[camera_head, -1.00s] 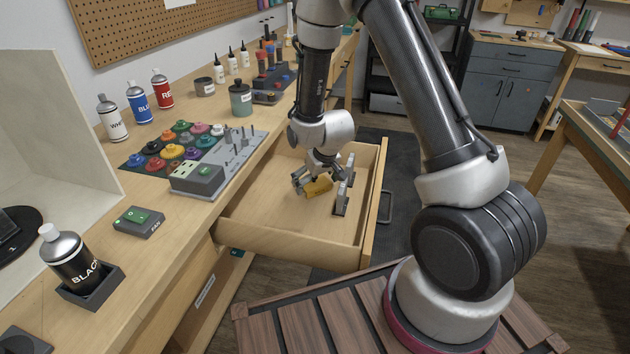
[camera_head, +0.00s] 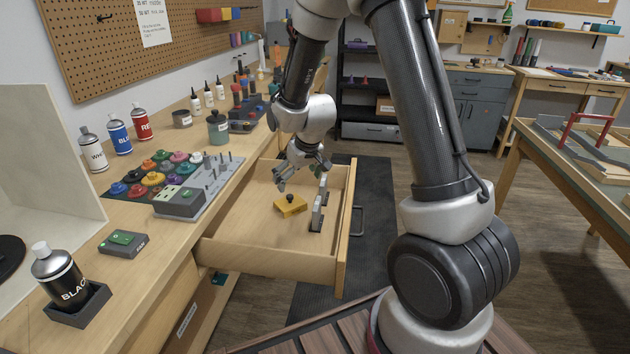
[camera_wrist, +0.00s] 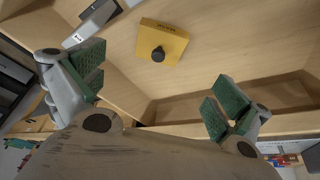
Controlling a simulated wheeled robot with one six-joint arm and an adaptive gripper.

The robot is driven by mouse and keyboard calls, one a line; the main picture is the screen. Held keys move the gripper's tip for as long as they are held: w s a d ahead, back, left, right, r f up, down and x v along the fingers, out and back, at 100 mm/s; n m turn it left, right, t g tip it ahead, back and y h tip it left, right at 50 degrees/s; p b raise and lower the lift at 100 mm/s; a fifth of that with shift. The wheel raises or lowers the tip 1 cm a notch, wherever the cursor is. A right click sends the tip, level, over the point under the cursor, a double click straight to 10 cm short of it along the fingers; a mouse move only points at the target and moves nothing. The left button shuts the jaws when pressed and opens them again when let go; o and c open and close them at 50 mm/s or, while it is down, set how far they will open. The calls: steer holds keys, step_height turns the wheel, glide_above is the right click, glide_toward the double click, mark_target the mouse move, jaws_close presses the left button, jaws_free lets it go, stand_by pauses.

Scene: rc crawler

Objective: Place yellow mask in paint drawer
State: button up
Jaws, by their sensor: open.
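The yellow mask (camera_head: 291,206), a small yellow block with a dark knob on top, lies on the floor of the open paint drawer (camera_head: 240,220). In the wrist view the mask (camera_wrist: 172,42) shows with its black knob facing the camera. My gripper (camera_head: 303,176) is above the drawer, behind and above the mask, apart from it. In the wrist view my gripper (camera_wrist: 160,92) has its two green-padded fingers spread wide with nothing between them.
Grey holders (camera_head: 318,212) stand in the drawer to the right of the mask. The workbench on the left carries a rack of coloured paint caps (camera_head: 160,175), spray cans (camera_head: 118,135) and a fan switch (camera_head: 123,243). The drawer floor around the mask is mostly bare.

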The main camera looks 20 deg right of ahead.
steer(key=s+d+r+m, duration=0.1)
steer(key=s+d+r, duration=0.3)
steer(key=s+r, duration=0.6)
steer(key=s+d+r+m, duration=0.1)
steer(key=s+d+r, duration=0.2)
steer(key=s+r, duration=0.75)
steer(key=s+d+r+h, duration=0.1)
steer(key=s+d+r, duration=0.1)
steer(key=s, duration=0.9)
steer(key=shift+d, duration=0.15)
steer(key=shift+r, duration=0.1)
